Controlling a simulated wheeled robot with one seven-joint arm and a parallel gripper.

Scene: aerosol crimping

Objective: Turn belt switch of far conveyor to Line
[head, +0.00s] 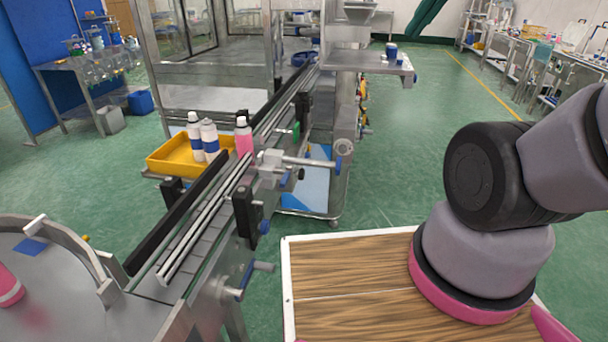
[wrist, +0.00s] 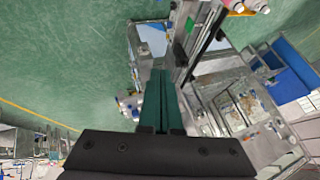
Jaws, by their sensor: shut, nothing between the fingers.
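A long metal conveyor (head: 185,252) runs from the lower left of the head view up to the back centre, and its far stretch (head: 288,92) passes beside a framed machine. A small green part (head: 296,131) shows on its side; I cannot tell whether it is a switch. I cannot make out the belt switch or its setting in either view. My gripper (wrist: 160,76) shows in the wrist view, its dark green fingers together and empty, above the floor beside metal equipment. Only my arm, not the gripper, shows in the head view, at the right.
A round metal table (head: 50,310) is at lower left. Green floor (head: 420,130) is open right of the conveyor.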

